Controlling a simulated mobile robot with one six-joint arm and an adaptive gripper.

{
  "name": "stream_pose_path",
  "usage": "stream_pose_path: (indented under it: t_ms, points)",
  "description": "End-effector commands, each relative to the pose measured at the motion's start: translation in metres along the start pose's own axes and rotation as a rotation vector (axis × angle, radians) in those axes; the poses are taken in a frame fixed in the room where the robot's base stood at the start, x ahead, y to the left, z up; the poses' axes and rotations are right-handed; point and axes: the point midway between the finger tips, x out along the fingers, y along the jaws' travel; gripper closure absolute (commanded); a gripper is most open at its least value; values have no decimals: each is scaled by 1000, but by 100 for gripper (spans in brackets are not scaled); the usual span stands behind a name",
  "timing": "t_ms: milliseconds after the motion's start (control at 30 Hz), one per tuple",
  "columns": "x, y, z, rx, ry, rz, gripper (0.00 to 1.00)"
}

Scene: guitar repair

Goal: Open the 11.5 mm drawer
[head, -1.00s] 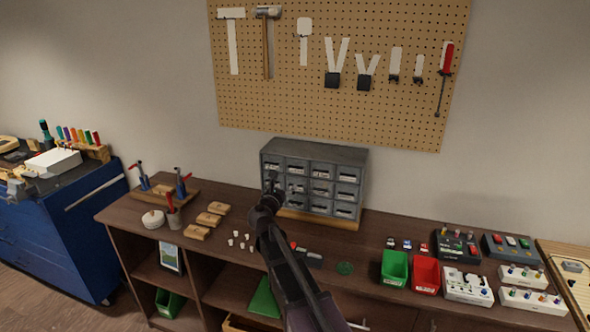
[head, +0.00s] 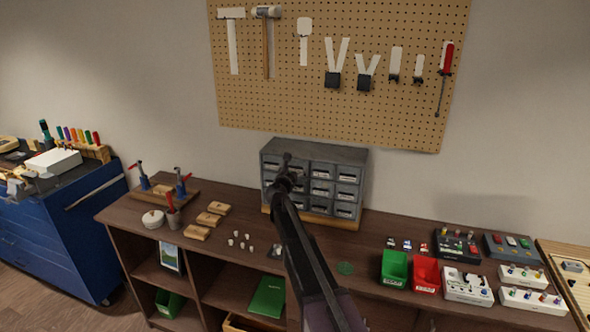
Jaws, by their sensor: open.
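A grey drawer cabinet (head: 318,150) with several small labelled drawers stands on the dark wooden workbench against the wall. The labels are too small to read, so I cannot tell which drawer is the 11.5 mm one. My gripper (head: 286,160) is in front of the cabinet's left part, at the height of its upper drawers. It is open, with nothing visible in it. My arm and gripper hide some of the left drawer fronts. I cannot tell whether the gripper touches the cabinet. No drawer visibly sticks out.
Wooden blocks (head: 208,219) and small white pieces (head: 240,240) lie left of my arm. A green bin (head: 394,269) and a red bin (head: 426,274) stand to the right, beside several pedal boxes (head: 467,287). A pegboard (head: 300,100) with tools hangs above.

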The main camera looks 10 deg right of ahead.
Motion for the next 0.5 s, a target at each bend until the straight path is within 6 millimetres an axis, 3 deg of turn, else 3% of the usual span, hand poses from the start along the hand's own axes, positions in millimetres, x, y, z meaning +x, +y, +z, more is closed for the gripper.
stream_pose_path:
  t_ms: [367,500]
  points:
    - [3,0,0,0,0,0,0]
    - [3,0,0,0,0,0,39]
